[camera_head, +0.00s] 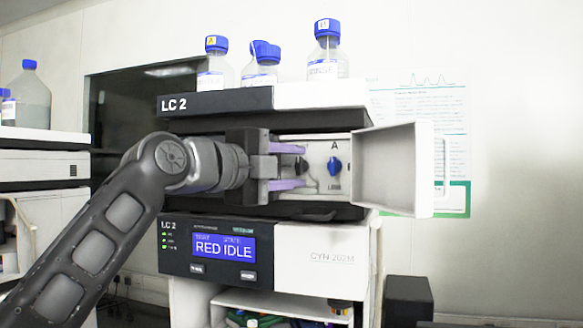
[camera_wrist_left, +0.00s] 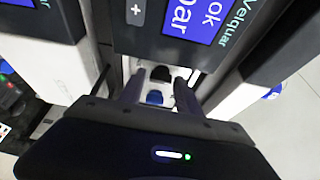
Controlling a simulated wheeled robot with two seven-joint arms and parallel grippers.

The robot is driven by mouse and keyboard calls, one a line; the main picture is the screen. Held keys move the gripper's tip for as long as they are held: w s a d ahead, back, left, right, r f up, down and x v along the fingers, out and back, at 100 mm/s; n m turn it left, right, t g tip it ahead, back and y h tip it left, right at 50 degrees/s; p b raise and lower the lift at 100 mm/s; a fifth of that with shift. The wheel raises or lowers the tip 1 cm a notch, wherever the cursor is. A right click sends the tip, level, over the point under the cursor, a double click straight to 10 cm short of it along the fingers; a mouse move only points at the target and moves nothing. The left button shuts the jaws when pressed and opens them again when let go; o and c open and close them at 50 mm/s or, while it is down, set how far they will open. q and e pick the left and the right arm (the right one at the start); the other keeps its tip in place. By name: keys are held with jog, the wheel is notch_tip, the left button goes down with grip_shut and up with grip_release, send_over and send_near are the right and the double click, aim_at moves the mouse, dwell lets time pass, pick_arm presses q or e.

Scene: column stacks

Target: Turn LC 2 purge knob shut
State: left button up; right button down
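The LC 2 unit (camera_head: 222,101) stands in the middle of the head view with its white door (camera_head: 395,170) swung open to the right. Inside, a blue knob (camera_head: 334,166) sits below a letter A, and a black knob (camera_head: 301,165) sits to its left. Both the blue knob (camera_wrist_left: 154,97) and the black knob (camera_wrist_left: 161,73) show in the left wrist view. My left gripper (camera_head: 298,167) is open, its purple-tinted fingers above and below the black knob in the head view, with visible gaps. Contact cannot be told. My right gripper is out of view.
Blue-capped bottles (camera_head: 326,50) stand on top of the unit. Below is a display panel (camera_head: 223,246) reading RED IDLE. A shelf (camera_head: 285,300) lies underneath. Another unit (camera_head: 45,160) with a bottle stands at left. The open door bounds the right side.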

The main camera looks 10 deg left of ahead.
pick_arm(q)
jog(key=shift+s+a+b, duration=0.25)
jog(key=shift+s+b, duration=0.1)
jog(key=shift+s, duration=0.1)
jog(key=b+v, duration=0.2)
jog(key=v, duration=0.4)
jog(key=shift+s+b, duration=0.35)
jog(key=shift+b, duration=0.05)
jog(key=shift+a, duration=0.15)
